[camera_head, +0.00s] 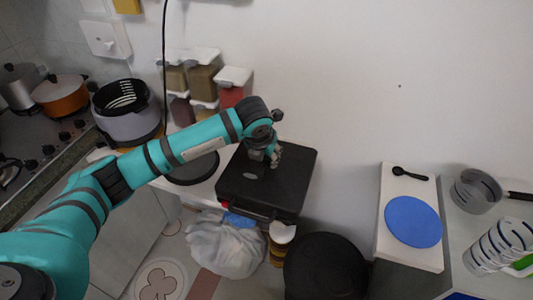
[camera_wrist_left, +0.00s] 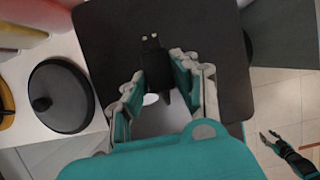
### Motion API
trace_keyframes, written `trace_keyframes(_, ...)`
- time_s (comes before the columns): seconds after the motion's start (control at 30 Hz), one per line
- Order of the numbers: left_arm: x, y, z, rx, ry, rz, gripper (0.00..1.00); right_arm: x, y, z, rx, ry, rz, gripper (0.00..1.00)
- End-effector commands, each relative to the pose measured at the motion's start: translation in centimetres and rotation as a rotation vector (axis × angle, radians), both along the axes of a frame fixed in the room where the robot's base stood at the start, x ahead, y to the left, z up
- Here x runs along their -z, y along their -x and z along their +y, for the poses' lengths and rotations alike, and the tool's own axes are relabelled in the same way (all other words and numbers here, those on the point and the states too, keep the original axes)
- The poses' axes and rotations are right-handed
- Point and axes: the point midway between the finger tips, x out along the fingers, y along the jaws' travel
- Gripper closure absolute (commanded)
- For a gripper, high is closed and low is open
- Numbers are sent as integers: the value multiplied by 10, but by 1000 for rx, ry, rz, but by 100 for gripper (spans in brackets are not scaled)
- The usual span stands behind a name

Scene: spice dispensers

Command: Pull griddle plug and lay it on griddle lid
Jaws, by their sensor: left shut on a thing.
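The black griddle (camera_head: 240,190) stands closed on the white counter, its flat dark lid on top. The lid also fills the upper middle of the left wrist view (camera_wrist_left: 220,70). My left gripper (camera_head: 275,157) is over the back part of the lid. In the left wrist view its fingers are shut on the black plug (camera_wrist_left: 155,70), whose two pins point away from the wrist. The plug appears over the lid; I cannot tell whether it touches it. My right gripper (camera_wrist_left: 270,138) shows at the right of the left wrist view, apparently open and empty.
Spice dispensers (camera_head: 202,78) stand behind my left arm. A round black lid (camera_head: 190,170) lies left of the griddle. A rice cooker (camera_head: 128,112) and pots (camera_head: 60,95) are farther left. A white shelf with a blue disc (camera_head: 413,222) is at right.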

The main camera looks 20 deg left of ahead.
Motion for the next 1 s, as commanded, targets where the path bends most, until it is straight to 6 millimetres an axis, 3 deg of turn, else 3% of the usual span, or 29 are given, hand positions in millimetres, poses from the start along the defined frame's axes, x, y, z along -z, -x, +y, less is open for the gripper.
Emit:
trace_keyframes(0.2,0,0,0,0,0,0,100,0,1,0,0,-1,2,60)
trace_keyframes(0.23,0,0,0,0,0,0,69,0,1,0,-1,0,2,60)
trace_keyframes(0.43,0,0,0,0,0,0,44,0,1,3,-2,-3,3,60)
trace_keyframes(0.77,-4,1,0,-1,0,0,44,0,4,6,-3,-8,6,60)
trace_keyframes(1.0,-42,16,0,1,1,-5,44,0,2,5,-3,-6,3,60)
